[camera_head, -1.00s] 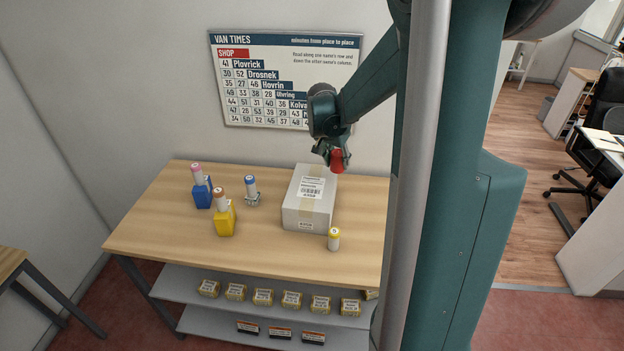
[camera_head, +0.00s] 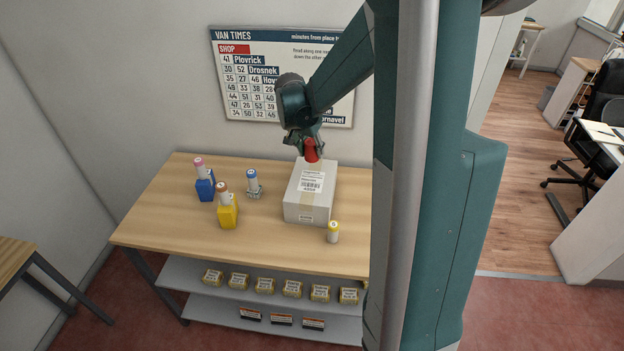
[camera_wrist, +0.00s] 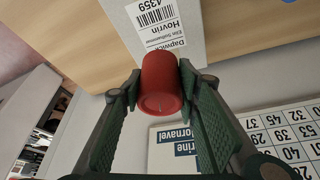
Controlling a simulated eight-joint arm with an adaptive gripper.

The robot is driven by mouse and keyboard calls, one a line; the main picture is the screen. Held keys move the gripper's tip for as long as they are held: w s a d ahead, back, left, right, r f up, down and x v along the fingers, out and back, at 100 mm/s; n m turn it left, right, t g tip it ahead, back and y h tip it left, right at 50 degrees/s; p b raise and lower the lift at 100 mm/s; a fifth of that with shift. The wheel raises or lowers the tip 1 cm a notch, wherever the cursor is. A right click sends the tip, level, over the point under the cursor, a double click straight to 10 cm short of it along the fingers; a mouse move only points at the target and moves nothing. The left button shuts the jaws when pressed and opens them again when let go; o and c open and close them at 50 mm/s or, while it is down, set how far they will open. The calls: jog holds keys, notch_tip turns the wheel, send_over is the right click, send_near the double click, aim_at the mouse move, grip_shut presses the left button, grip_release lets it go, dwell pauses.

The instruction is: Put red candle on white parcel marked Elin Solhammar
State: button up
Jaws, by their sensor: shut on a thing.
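My gripper (camera_wrist: 160,95) is shut on the red candle (camera_wrist: 163,78), a short cylinder, with one finger on each side of it. In the head view the candle (camera_head: 311,150) is at the far end of the white parcel (camera_head: 308,207), at or just above its top; I cannot tell whether they touch. The parcel lies on the wooden counter and also shows in the wrist view (camera_wrist: 190,40). Its label (camera_wrist: 160,22) reads "Hovrin", "Elin Solhammar" and "4359", partly covered by the candle.
A timetable board (camera_head: 245,85) hangs behind. Small boxes line the shelf below.

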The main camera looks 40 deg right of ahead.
jog(key=shift+f, duration=2.95)
jog(key=shift+f, duration=2.05)
jog(key=shift+f, duration=0.2)
jog(key=o, duration=0.9)
jog(key=shift+o, duration=0.2)
jog(key=shift+r, duration=0.25)
jog(key=shift+v, duration=6)
jog(key=shift+s+a+f, duration=0.1)
